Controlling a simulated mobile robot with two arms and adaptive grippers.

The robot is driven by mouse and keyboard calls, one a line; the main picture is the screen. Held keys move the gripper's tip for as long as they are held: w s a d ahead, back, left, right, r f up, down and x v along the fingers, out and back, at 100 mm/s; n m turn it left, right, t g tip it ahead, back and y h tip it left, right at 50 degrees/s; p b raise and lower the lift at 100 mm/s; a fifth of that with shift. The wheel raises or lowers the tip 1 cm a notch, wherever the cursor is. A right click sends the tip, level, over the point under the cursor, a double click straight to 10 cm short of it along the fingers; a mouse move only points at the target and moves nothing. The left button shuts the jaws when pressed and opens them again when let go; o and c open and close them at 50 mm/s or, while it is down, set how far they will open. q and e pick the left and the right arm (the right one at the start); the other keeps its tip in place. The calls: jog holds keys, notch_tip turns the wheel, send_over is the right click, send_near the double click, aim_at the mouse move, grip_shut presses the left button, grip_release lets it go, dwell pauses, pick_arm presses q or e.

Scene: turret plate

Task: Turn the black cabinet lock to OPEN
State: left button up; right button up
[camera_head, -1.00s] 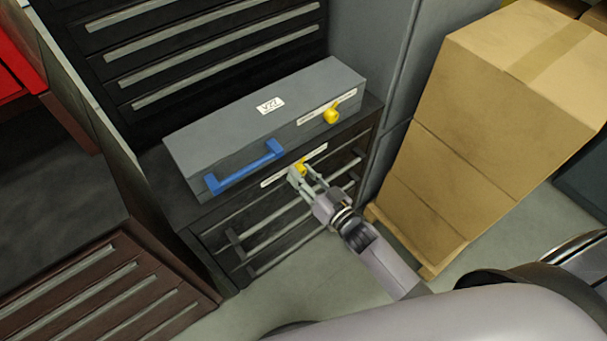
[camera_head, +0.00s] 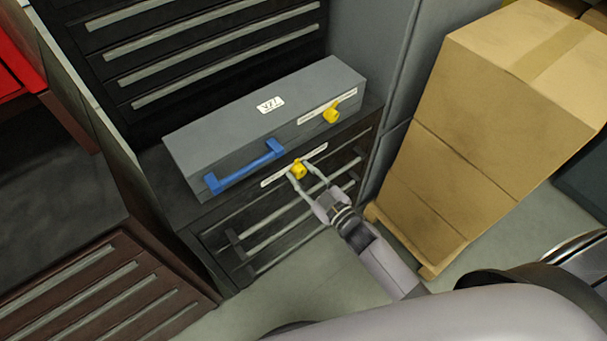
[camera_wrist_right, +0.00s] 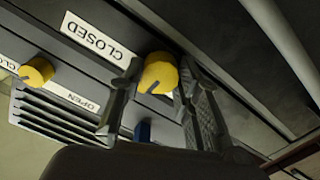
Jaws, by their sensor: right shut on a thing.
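The black cabinet (camera_head: 212,218) stands under a grey case. Its lock has a yellow knob (camera_head: 298,170) on the front, beside a white label strip. My right gripper (camera_head: 306,171) has one finger on each side of this knob and is shut on it. In the right wrist view the knob (camera_wrist_right: 159,70) sits between the fingertips, with a dark mark on its lower part. A label reading CLOSED (camera_wrist_right: 100,37) is to its left. My left gripper is not in view.
The grey case (camera_head: 300,100) on top has a blue handle (camera_head: 245,167) and another yellow knob (camera_head: 332,112); an OPEN label (camera_wrist_right: 75,96) lies near that knob. Stacked cardboard boxes (camera_head: 470,130) stand at the right. A dark red drawer cabinet (camera_head: 110,285) is at lower left.

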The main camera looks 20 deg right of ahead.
jog(key=n, duration=0.4)
jog(key=shift+f+n+b, duration=0.1)
jog(key=shift+n+b, duration=0.2)
jog(key=shift+b, duration=0.1)
jog(key=shift+n+b, duration=0.65)
jog(key=shift+n, duration=1.85)
jog(key=o, duration=1.1)
jog(key=shift+o, duration=0.2)
jog(key=v, duration=1.2)
jog(key=shift+s+a, duration=0.1)
jog(key=shift+a, duration=0.05)
